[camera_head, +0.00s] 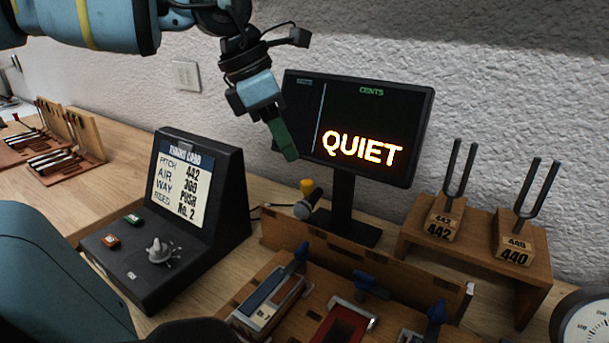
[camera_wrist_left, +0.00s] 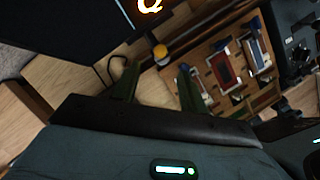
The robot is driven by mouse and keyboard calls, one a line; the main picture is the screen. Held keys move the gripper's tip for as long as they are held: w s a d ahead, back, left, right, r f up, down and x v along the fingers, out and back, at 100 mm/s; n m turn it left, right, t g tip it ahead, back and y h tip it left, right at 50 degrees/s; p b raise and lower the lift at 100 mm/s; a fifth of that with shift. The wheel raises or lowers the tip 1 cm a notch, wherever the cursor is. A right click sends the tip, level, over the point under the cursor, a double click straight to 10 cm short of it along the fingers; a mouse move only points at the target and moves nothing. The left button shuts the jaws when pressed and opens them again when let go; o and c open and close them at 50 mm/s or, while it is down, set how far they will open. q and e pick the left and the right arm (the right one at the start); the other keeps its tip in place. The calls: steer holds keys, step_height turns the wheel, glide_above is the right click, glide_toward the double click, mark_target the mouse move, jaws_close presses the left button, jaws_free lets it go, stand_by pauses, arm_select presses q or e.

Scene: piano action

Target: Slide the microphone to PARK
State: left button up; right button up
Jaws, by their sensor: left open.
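The microphone (camera_head: 308,204) has a rounded grey head and a dark body. It sits low behind the wooden rail, left of the monitor stand, with a yellow knob (camera_head: 306,186) just behind it. The knob also shows in the left wrist view (camera_wrist_left: 160,52), beyond and roughly between my fingertips. My left gripper (camera_head: 284,143) hangs above the microphone, in front of the monitor, with green fingers pointing down. It is open and empty, apart from the microphone. In the left wrist view its two fingers (camera_wrist_left: 156,75) stand spread. I can read no PARK label.
The monitor (camera_head: 350,125) reads QUIET. A console (camera_head: 170,220) with a dial stands left. A wooden rack (camera_head: 470,250) with two tuning forks is at right. Wooden action parts (camera_head: 330,300) with blue levers fill the front. Free table shows left of the console.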

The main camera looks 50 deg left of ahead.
mark_target(306, 181)
arm_select(q)
steer(key=x, duration=0.7)
steer(key=shift+w+d+f+b, duration=0.15)
steer(key=shift+f+b, duration=0.1)
steer(key=shift+b, duration=0.15)
jaws_close()
